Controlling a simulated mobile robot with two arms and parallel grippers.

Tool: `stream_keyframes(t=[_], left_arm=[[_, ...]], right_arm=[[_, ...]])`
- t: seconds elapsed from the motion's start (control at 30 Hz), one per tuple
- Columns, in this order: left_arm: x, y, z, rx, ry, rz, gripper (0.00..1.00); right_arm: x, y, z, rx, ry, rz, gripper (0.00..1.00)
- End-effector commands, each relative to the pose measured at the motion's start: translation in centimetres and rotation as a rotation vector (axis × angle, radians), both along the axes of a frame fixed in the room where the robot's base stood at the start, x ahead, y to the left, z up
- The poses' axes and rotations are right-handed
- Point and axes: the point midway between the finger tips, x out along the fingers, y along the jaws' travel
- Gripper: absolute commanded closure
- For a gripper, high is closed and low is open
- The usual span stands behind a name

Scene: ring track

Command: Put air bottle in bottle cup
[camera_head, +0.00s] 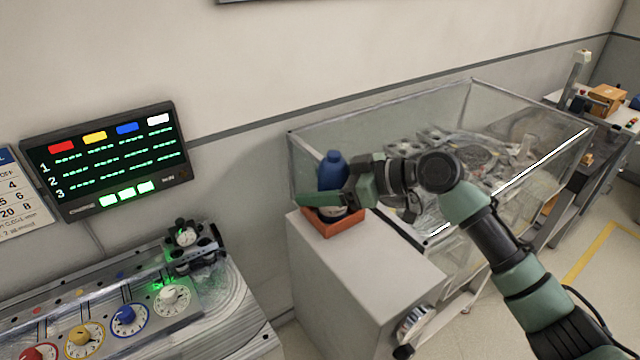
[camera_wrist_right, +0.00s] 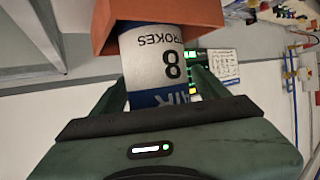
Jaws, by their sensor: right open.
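The air bottle (camera_head: 332,168) is blue with a pale label band and stands upright in the orange-red bottle cup (camera_head: 335,228) on a grey cabinet. In the right wrist view the bottle (camera_wrist_right: 155,62) shows its "8 STROKES" label and blue "AIR" band, with one end inside the orange cup (camera_wrist_right: 205,15). My right gripper (camera_head: 342,194) is level with the bottle, just above the cup. Its open fingers lie on either side of the bottle in the wrist view; touch cannot be told. The gripper hides part of the bottle. My left gripper is not in view.
The grey cabinet (camera_head: 365,270) has a free top right of the cup. A clear-walled enclosure (camera_head: 510,115) with parts inside stands behind and to the right. A panel with coloured dials (camera_head: 125,318) is at lower left, below a wall display (camera_head: 110,160).

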Motion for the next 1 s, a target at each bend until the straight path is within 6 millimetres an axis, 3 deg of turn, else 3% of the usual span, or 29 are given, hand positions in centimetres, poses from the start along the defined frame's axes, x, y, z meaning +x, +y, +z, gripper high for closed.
stream_keyframes(t=[0.53, 0.7, 1.0], left_arm=[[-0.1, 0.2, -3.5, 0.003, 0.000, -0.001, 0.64], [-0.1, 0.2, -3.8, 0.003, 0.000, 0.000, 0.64], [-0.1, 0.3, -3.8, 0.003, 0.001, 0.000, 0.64]], right_arm=[[-3.2, -8.9, 3.7, -0.001, -0.003, -0.002, 0.25], [-3.7, -10.2, 4.5, 0.000, 0.000, -0.001, 0.25], [-3.8, -10.4, 4.7, 0.001, 0.000, 0.000, 0.25]])
